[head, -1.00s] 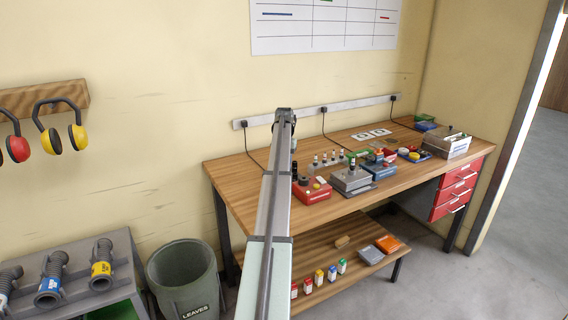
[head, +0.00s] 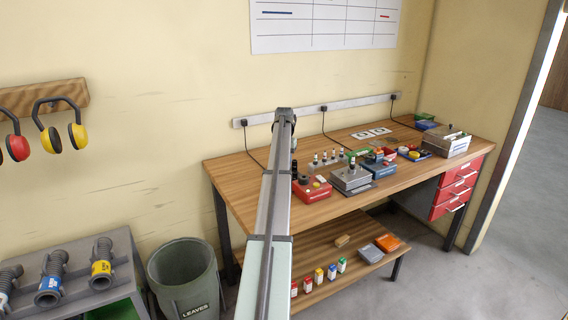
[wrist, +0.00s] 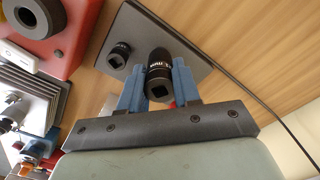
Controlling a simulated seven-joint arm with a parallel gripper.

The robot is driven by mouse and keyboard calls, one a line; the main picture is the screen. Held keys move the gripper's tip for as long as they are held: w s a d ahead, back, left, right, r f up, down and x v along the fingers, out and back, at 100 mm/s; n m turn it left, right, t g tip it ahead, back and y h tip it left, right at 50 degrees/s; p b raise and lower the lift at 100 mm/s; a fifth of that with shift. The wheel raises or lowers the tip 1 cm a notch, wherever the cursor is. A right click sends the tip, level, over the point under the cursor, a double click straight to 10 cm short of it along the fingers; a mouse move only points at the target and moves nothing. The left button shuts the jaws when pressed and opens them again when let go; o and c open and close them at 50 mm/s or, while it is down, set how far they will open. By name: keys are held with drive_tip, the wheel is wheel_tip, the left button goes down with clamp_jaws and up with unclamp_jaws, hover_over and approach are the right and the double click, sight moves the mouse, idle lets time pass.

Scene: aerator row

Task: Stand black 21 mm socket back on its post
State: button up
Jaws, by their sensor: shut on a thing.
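In the wrist view my gripper (wrist: 160,68) is shut on a black socket (wrist: 159,80), one blue finger on each side of it. White lettering, only partly readable, shows on the socket's side, and its square drive hole faces the camera. A dark grey plate (wrist: 180,50) lies beyond the held socket. A smaller black socket (wrist: 119,54) stands on this plate, left of the held one. No bare post shows; the held socket and fingers hide part of the plate. I cannot tell whether the held socket touches the plate. In the head view my arm hides my gripper.
A red block with a black ring (wrist: 37,10) and a finned metal part (wrist: 30,92) lie left of the plate. A black cable (wrist: 255,110) crosses the wooden bench at right. In the head view, the bench (head: 235,177) is bare at its left end and crowded further right.

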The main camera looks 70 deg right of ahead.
drive_tip(key=shift+f, duration=0.95)
drive_tip(key=o, duration=1.1)
drive_tip(key=shift+r, duration=3.5)
drive_tip(key=shift+o, duration=0.5)
